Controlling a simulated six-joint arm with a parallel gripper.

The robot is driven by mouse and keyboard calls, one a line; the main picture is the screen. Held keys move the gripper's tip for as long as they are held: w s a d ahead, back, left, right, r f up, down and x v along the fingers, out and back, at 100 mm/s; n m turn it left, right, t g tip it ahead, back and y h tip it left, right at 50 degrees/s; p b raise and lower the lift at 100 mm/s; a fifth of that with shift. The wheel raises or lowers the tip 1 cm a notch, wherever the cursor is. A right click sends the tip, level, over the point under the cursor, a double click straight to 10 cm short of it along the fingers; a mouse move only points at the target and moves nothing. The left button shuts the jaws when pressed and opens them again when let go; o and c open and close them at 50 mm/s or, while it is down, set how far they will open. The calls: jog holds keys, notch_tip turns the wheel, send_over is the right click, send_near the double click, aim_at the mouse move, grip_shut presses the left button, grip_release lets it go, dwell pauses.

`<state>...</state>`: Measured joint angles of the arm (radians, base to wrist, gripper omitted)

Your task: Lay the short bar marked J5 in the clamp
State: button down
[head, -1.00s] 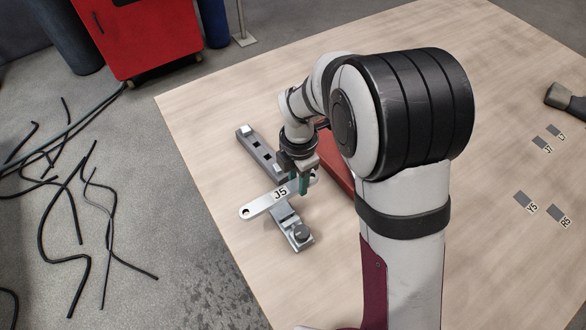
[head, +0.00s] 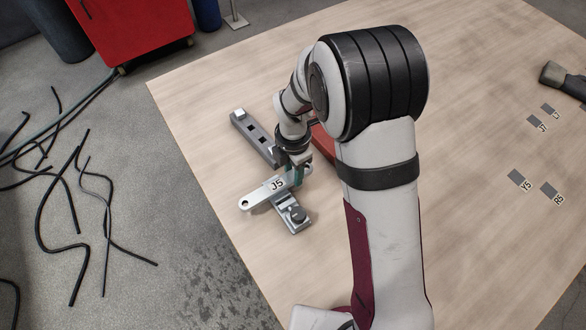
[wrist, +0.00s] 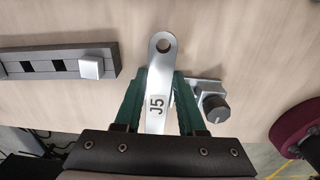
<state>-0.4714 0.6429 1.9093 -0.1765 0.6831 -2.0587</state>
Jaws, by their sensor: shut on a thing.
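The short silver bar marked J5 (head: 261,193) has a hole at its visible free end. My gripper (head: 297,178) is shut on it, behind the label. In the wrist view the bar (wrist: 160,70) sits between my green fingers (wrist: 161,88), its free end pointing up in the picture. The clamp (head: 286,203) is a small silver block with a dark round knob, and the bar crosses over it. In the wrist view the clamp (wrist: 207,88) shows just right of the bar, its knob beside my right finger. I cannot tell whether the bar touches the clamp.
A grey rail (head: 258,140) with square slots and a light block at one end lies behind the clamp. A red object (head: 322,143) is partly hidden by my arm. Several labelled dark patches (head: 516,177) and a hammer-like tool (head: 562,78) lie far right.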

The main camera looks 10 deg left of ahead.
jog(key=shift+f, duration=1.4)
dwell(1.4)
jog(key=shift+c, duration=2.1)
grip_release()
jog(key=shift+r, duration=0.1)
jog(key=shift+r, duration=2.9)
